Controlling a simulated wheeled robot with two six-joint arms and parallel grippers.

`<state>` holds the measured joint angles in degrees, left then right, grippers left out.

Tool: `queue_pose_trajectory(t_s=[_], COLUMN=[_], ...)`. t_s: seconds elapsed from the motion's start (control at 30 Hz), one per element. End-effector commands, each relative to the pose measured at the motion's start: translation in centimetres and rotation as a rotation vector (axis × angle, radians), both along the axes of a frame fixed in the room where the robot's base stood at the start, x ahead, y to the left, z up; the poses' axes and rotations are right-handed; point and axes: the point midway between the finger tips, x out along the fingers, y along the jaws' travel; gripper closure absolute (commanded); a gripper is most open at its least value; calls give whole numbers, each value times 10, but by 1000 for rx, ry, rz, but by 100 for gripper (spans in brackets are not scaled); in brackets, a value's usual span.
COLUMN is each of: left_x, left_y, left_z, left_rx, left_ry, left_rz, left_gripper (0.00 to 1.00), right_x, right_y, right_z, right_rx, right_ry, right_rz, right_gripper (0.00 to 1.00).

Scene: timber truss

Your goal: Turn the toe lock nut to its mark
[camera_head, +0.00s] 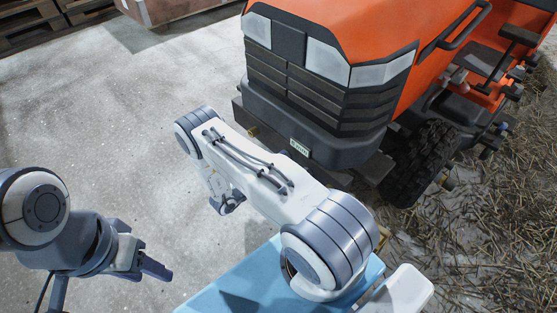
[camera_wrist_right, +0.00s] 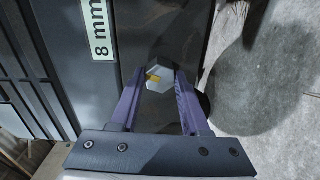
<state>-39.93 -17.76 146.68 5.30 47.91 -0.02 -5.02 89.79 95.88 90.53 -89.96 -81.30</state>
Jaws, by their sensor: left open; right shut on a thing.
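The toe lock nut (camera_wrist_right: 160,84) is a pale grey hexagon with a yellow mark (camera_wrist_right: 152,75) on its upper left part, in the right wrist view. My right gripper (camera_wrist_right: 160,76) is shut on it, with one purple finger on each side. In the head view my right arm reaches toward the front of the orange tractor (camera_head: 340,110), and its own links hide the nut and the fingertips. My left gripper (camera_head: 157,269) is open and empty at the lower left, over bare floor and away from the tractor.
Straw (camera_head: 480,235) covers the ground at the right. Pallets (camera_head: 30,22) stand at the upper left. The concrete floor (camera_head: 90,130) at the left is clear.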

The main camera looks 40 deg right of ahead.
Motion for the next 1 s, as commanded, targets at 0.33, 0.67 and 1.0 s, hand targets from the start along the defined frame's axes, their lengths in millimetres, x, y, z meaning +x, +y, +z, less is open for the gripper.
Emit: queue_pose_trajectory(t_s=[0.33,0.67,1.0], left_x=[0,0,0], left_y=[0,0,0], left_z=[1,1,1], left_rx=[0,0,0], left_ry=[0,0,0], left_rz=[0,0,0], left_gripper=[50,50,50], right_x=[-1,-1,-1], right_y=[1,1,0], right_z=[-1,-1,-1], right_rx=[-8,-9,-9], right_ry=[127,145,143], right_rz=[-1,-1,-1], right_gripper=[100,100,24])
